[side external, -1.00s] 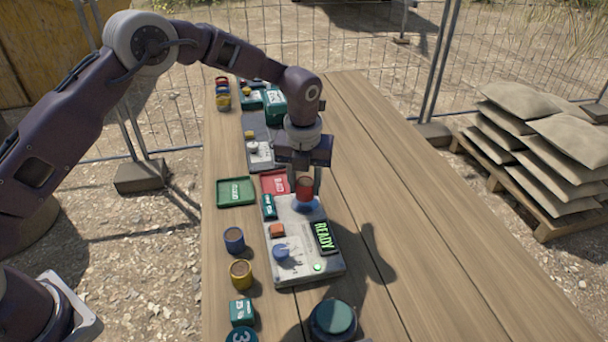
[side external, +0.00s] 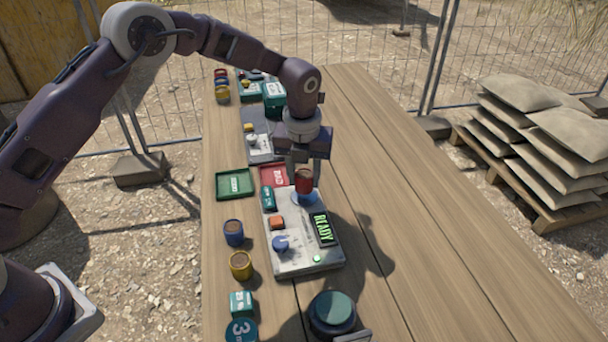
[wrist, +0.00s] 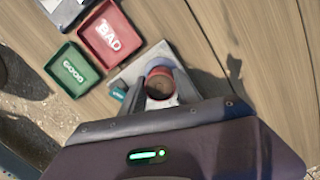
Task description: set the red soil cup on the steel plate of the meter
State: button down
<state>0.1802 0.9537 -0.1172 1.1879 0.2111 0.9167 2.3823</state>
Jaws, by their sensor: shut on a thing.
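The red soil cup (side external: 304,181), filled with brown soil, is upright in my gripper (side external: 304,172), which is shut on it. The cup is over the round plate (side external: 306,200) at the far end of the grey meter (side external: 296,262). The plate looks bluish, and I cannot tell whether the cup's base touches it. The meter's display reads READY. In the wrist view the cup's round rim (wrist: 160,84) shows between the fingers, in front of the pale meter body (wrist: 130,75); the plate is mostly hidden there.
Green GOOD (side external: 235,196) and red BAD (side external: 273,186) trays lie just beyond the meter. Blue (side external: 233,233) and yellow (side external: 240,265) cups stand to its left. A large dark green-topped button (side external: 332,312) is nearer the camera. The table's right side is clear.

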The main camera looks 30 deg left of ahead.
jog(key=shift+f, duration=1.1)
jog(key=shift+c, duration=2.1)
grip_release()
jog(key=shift+r, duration=3.8)
